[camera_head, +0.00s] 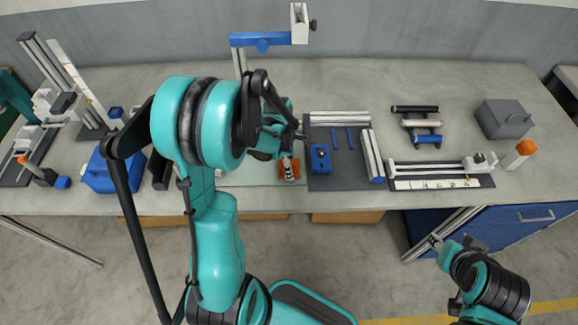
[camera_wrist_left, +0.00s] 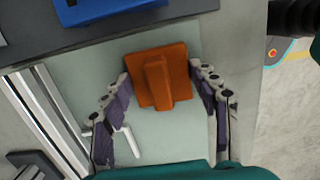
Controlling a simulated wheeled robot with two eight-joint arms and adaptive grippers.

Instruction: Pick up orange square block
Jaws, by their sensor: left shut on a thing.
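The orange square block (camera_wrist_left: 158,77) has a raised bar across its middle and lies between the fingers of my left gripper (camera_wrist_left: 164,88) in the left wrist view. The fingers are closed against its two sides. In the head view, my left gripper (camera_head: 290,169) partly hides the block (camera_head: 282,172), which is low over or on the pale green mat near the table's front edge; I cannot tell whether it is lifted. My right gripper (camera_head: 437,243) is off the table at the lower right, small and unclear, with nothing visible in it.
A dark board (camera_head: 330,180) with a blue block (camera_head: 320,158) and metal rails lies right of the left gripper. A blue case (camera_head: 97,177) stands at left. A grey box (camera_head: 504,119) and an orange-topped white block (camera_head: 520,153) are at right.

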